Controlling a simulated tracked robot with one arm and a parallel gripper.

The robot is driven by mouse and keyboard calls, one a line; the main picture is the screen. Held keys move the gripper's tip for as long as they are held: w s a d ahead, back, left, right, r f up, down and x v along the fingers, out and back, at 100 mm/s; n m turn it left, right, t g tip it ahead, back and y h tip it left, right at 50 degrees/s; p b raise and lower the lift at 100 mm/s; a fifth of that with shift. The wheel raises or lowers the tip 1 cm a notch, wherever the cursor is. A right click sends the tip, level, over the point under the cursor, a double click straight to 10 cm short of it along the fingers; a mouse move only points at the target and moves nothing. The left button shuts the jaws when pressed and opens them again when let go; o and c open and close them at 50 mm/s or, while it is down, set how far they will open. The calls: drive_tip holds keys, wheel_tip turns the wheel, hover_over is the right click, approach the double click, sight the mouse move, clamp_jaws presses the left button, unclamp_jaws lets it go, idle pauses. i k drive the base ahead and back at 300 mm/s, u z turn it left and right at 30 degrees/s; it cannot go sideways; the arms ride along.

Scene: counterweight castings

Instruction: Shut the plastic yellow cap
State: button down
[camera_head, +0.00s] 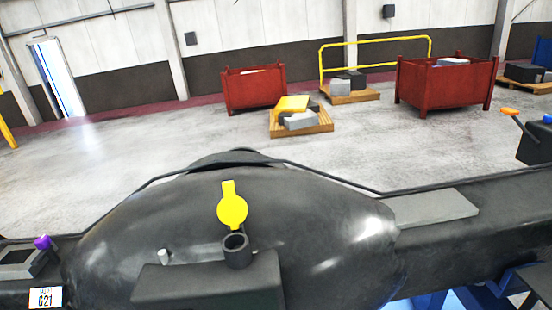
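The yellow plastic cap (232,207) is open in the head camera view. It stands up behind a short dark round neck (237,250), with a narrow tab pointing upward. The neck's open mouth shows. It rises from a dark block (212,284) at the front of a large black rounded casting (330,225). My gripper is not in view.
A small light peg (164,257) stands left of the neck. A purple knob (43,242) and a label reading 621 (45,298) are at far left. An orange-handled lever (510,112) is at right. Red bins (445,85) and pallets stand well behind on open floor.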

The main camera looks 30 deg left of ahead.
sight(232, 210)
drive_tip(key=u, duration=0.25)
drive_tip(key=i, duration=0.95)
drive_tip(key=u, duration=0.35)
